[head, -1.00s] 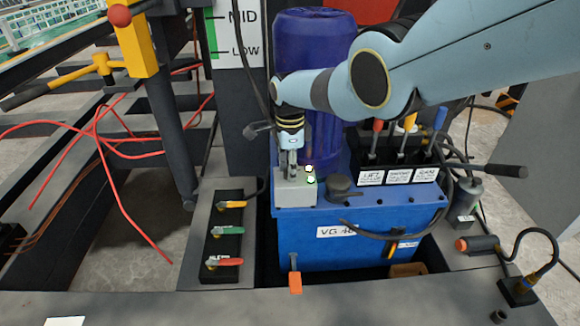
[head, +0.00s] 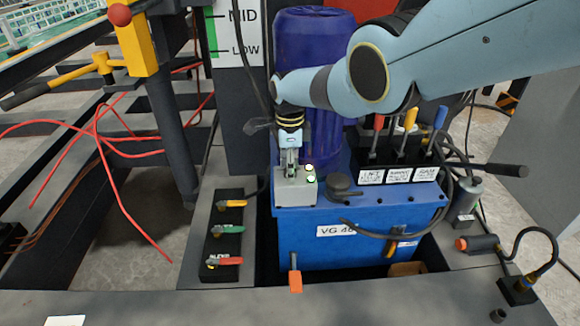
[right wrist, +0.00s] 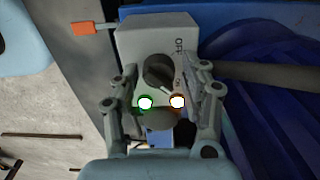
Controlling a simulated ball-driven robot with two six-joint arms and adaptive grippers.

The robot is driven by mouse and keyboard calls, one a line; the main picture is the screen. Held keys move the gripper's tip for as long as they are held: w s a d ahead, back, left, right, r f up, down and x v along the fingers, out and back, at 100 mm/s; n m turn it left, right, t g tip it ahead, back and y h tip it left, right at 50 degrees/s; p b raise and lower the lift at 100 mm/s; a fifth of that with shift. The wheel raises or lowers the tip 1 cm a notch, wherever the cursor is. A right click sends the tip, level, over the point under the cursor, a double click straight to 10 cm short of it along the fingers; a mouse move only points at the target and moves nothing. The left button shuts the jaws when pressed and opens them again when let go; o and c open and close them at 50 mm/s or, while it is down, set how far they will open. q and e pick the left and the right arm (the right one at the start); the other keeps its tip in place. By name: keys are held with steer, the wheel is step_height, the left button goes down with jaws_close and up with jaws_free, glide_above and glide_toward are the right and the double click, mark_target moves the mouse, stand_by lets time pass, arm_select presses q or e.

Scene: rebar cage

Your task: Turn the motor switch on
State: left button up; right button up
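The motor switch is a dark round knob (right wrist: 158,72) on a light grey box (right wrist: 140,38), with "OFF" printed beside it. Which mark the knob points to is unclear. A green-ringed light (right wrist: 146,103) and an orange-ringed light (right wrist: 177,102) glow on the box. In the head view the box (head: 296,192) sits on the front left of the blue power unit. My right gripper (right wrist: 160,86) is open, its fingers spread on either side of the knob; contact cannot be told. In the head view, it (head: 290,165) points down over the box. My left gripper is out of view.
Valve levers (head: 226,230) in yellow, green and red stand left of the blue unit (head: 350,240). A dark blue cylinder (head: 312,30) rises behind the gripper. Labelled control levers (head: 400,150) stand to the right. A red hose (head: 130,215) loops at left.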

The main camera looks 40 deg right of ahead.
steer(key=shift+o, duration=0.7)
steer(key=shift+r, duration=0.1)
step_height(320, 180, up, 12)
stand_by(0.5)
steer(key=s+a+f+n+g, duration=0.15)
steer(key=s+f+g, duration=0.25)
steer(key=s+f, duration=1.8)
steer(key=s+a+f+n, duration=0.1)
steer(key=s+f+n, duration=0.45)
steer(key=s, duration=0.85)
steer(key=s+a+f+n, duration=0.2)
steer(key=s+f+n, duration=0.4)
steer(key=s, duration=0.7)
steer(key=s+a+f+n, duration=0.1)
steer(key=s+f+n, duration=0.45)
steer(key=s, duration=0.85)
steer(key=w+n+t, duration=0.1)
steer(key=n, duration=0.1)
steer(key=w+f+n+t, duration=0.1)
steer(key=w+n+t, duration=0.1)
steer(key=w+f+n+t, duration=0.1)
steer(key=n, duration=0.1)
steer(key=shift+w+f+h, duration=0.25)
steer(key=shift+w+h, duration=0.05)
steer(key=shift+h, duration=0.1)
